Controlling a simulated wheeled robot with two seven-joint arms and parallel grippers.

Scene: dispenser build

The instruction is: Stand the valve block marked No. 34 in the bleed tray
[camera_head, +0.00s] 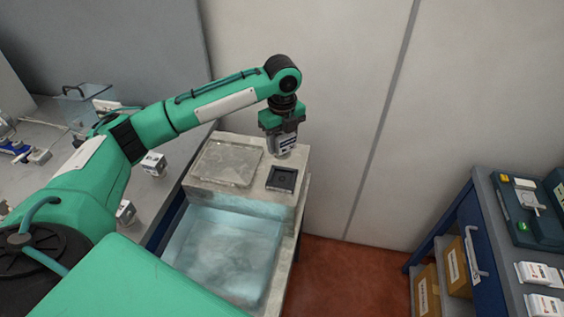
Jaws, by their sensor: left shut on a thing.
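My left gripper (283,127) points down and is shut on a small grey valve block (285,146) with a dark band. The gripper covers the top of the block, and its number is too small to read. The block hangs upright above the back of the pale stone-like unit. A small black square tray (281,179), which looks like the bleed tray, is set on the unit's top just in front of and below the block. The tray looks empty. My right gripper is not in view.
A pale flat slab (226,164) lies left of the black tray. A bluish basin (222,255) is in front. Similar blocks (154,163) stand on the grey bench at left. A blue cart (500,240) with boxes stands at right. A wall rises close behind.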

